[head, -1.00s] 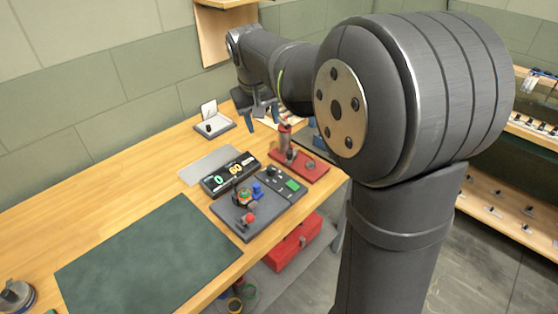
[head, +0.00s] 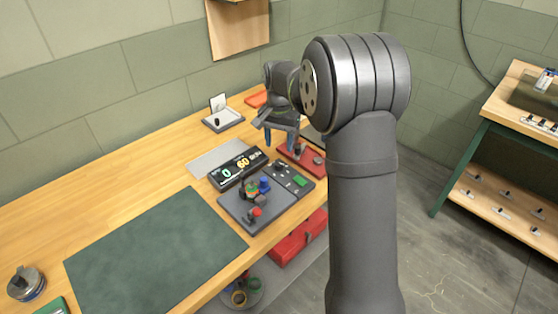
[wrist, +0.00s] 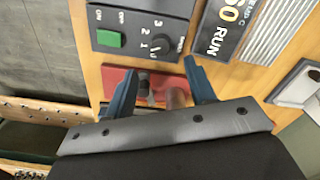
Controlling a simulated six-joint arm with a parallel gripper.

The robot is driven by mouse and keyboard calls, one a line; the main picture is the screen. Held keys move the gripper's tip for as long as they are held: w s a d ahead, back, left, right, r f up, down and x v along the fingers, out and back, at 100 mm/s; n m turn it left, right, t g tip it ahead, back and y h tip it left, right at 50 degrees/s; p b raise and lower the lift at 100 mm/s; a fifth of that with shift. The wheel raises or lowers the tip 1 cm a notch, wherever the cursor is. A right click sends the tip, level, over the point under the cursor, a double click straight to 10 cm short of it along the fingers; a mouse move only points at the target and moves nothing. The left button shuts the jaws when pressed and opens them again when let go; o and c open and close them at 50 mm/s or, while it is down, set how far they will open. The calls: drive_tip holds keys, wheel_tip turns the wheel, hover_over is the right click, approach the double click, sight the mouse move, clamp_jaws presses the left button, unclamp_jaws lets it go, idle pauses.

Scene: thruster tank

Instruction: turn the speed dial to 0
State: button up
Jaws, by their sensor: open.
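The speed dial (wrist: 159,47) is a dark round knob on the grey control panel (wrist: 125,12), with the numbers 1, 2 and 3 beside it in the wrist view. I cannot make out its exact setting. In the head view the panel (head: 288,190) is small, with the dial (head: 279,166) near its back edge. My gripper (wrist: 160,72) is open, its two blue fingers apart and pointing toward the panel. Nothing is held between them. In the head view my gripper (head: 280,140) hangs above the red-based fixture, behind the panel and apart from the dial.
A red-based fixture (head: 313,167) with a post stands just behind the panel. A display (head: 238,168) reads 0 and 60. A grey board with red and blue knobs (head: 232,209) lies in front. A green mat (head: 150,255) lies to the left. A green switch (wrist: 109,38) is on the panel.

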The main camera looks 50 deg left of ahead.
sight(279, 163)
wheel_tip(279, 163, down, 8)
drive_tip(key=shift+r, duration=0.1)
drive_tip(key=shift+c, duration=0.4)
drive_tip(key=c, duration=0.9)
drive_tip(key=shift+n, duration=0.3)
drive_tip(key=n, duration=0.4)
drive_tip(key=shift+n, duration=0.3)
drive_tip(key=n, duration=0.4)
drive_tip(key=shift+n, duration=0.3)
